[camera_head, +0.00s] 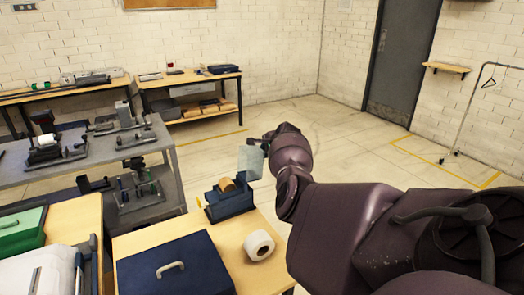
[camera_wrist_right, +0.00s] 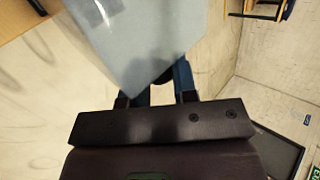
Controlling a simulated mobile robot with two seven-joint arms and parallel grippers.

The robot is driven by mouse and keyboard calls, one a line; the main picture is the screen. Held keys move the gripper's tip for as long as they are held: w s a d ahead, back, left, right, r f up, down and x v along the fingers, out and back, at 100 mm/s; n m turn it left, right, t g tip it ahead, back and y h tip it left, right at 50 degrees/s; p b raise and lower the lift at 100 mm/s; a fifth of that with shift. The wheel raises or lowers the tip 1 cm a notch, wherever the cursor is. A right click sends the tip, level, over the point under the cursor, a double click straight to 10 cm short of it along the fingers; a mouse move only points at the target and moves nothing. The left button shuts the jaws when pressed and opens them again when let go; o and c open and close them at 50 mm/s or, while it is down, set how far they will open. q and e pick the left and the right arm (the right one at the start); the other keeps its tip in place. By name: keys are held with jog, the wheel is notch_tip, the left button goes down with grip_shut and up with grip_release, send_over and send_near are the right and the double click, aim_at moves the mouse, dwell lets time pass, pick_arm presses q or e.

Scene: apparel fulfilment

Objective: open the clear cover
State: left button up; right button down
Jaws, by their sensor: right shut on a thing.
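The clear cover (camera_head: 250,162) is a pale see-through panel, standing raised and roughly upright at the right of a dark blue machine (camera_head: 232,207) on the wooden table. The machine has an orange-brown roll (camera_head: 227,184) on top. My right gripper (camera_head: 265,147) is shut on the cover near its upper right edge. In the right wrist view the cover (camera_wrist_right: 145,35) fills the upper middle, in front of the gripper (camera_wrist_right: 163,92), and hides part of the fingers. Whether the cover's lower edge joins the machine is hard to tell. My left gripper is not in view.
A white tape roll (camera_head: 259,245) and a dark blue case (camera_head: 172,268) with a grey handle share the wooden table (camera_head: 215,228). A grey bench (camera_head: 170,140) with several small machines stands at left. The floor beyond the machine is clear.

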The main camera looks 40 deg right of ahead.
jog(key=shift+s+d+f+y, duration=0.1)
jog(key=shift+d+f+y, duration=0.2)
jog(key=shift+f, duration=0.05)
dwell(0.3)
jog(key=c, duration=0.9)
grip_release()
jog(key=shift+c, duration=0.2)
jog(key=p+v, duration=0.2)
jog(key=v, duration=0.8)
jog(key=shift+s+r+p, duration=0.25)
jog(key=shift+p, duration=0.15)
